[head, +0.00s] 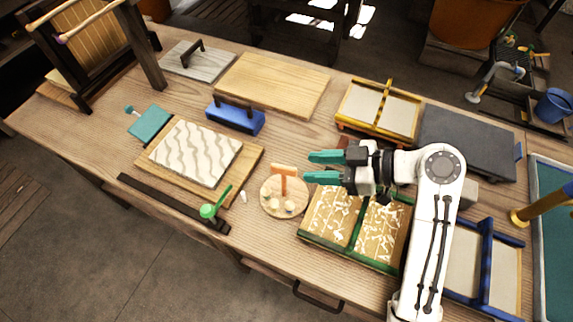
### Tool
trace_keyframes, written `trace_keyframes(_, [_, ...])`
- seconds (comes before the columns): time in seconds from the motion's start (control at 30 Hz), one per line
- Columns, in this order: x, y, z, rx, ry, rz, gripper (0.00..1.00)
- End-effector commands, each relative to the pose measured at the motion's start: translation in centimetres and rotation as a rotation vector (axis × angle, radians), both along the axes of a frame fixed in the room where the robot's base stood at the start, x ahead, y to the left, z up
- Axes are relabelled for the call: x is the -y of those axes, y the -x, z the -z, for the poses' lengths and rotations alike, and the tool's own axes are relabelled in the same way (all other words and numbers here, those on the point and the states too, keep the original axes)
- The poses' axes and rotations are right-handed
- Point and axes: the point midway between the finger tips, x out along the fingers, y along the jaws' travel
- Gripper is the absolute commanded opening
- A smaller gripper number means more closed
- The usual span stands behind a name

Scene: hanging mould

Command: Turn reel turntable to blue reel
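The reel turntable (269,187) is a small round wooden disc near the front edge of the bench. An orange upright plate (285,177) stands on it toward the back. Two small pale, yellowish pieces (290,206) sit on its front half; I cannot tell whether they are reels. I cannot make out a blue reel on the disc; the area behind the plate is hidden. My gripper (312,167) has two teal fingers pointing left. They are apart with nothing visible between them. The gripper appears above and right of the turntable, near the plate; I cannot tell whether it touches.
A green-framed tray (356,226) with white-flecked panels lies right of the turntable, partly under my arm. A wavy-patterned board (195,152), a green round tool (209,211) and a dark bar (160,198) lie left. A blue block (235,119) stands behind.

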Motion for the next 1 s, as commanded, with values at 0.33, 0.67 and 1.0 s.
trace_keyframes(0.33, [-5.6,-0.9,2.3,-0.003,0.002,-0.001,0.38])
trace_keyframes(0.67, [-7.4,-1.3,3.1,-0.002,0.002,0.002,0.38])
trace_keyframes(1.0, [-7.4,-1.3,3.1,-0.002,0.002,0.002,0.26])
